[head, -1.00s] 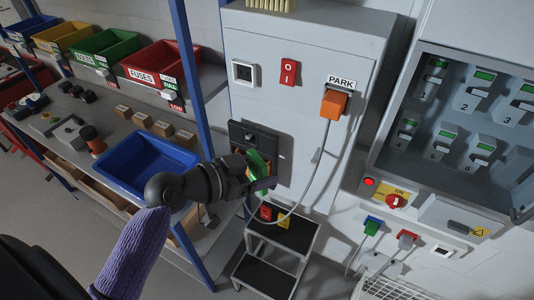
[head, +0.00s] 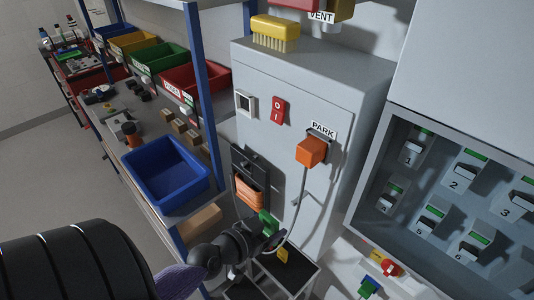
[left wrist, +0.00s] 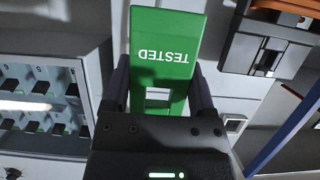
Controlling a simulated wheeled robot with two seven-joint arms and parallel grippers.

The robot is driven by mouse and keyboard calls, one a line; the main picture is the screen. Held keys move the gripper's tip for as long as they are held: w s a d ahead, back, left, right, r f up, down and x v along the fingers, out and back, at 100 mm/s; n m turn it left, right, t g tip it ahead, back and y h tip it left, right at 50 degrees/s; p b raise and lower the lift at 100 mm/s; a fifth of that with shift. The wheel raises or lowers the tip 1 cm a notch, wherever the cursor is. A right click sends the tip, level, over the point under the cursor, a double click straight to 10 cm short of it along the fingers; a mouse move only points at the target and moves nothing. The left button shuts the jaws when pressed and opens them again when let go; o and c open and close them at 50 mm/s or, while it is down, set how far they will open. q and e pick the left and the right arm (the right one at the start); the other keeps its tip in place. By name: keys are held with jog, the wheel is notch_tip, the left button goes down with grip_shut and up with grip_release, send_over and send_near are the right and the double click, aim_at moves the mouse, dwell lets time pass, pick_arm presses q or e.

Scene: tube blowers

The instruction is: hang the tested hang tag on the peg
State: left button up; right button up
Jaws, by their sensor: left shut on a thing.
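The green hang tag (left wrist: 163,50) reads TESTED, upside down in the left wrist view. It has a pale slot near the end by the gripper. My left gripper (left wrist: 160,98) is shut on that end, a finger on each side. In the head view the tag (head: 267,222) is small at the tip of my left gripper (head: 272,237), in front of the grey cabinet's lower part. Above it is a black holder (head: 249,165) with an orange block (head: 249,194). I cannot make out the peg clearly. My right gripper is not in view.
The grey cabinet (head: 290,190) carries an orange plug (head: 311,151) under a PARK label, with a hanging cable. A blue bin (head: 205,188) stands on the bench at left. A black-topped step stool (head: 290,270) is below. A numbered switch panel (head: 365,190) is at right.

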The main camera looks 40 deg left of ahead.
aim_at(306, 200)
pick_arm(q)
jog(key=shift+w+d+f, duration=0.1)
jog(key=shift+w+d, duration=0.1)
jog(key=shift+w, duration=2.1)
jog(key=shift+w+d+f, duration=0.1)
jog(key=shift+w+d, duration=0.1)
jog(key=shift+w, duration=2.1)
jog(key=shift+w+f+b, duration=0.3)
jog(key=shift+w+b, duration=0.05)
jog(key=shift+b, duration=0.25)
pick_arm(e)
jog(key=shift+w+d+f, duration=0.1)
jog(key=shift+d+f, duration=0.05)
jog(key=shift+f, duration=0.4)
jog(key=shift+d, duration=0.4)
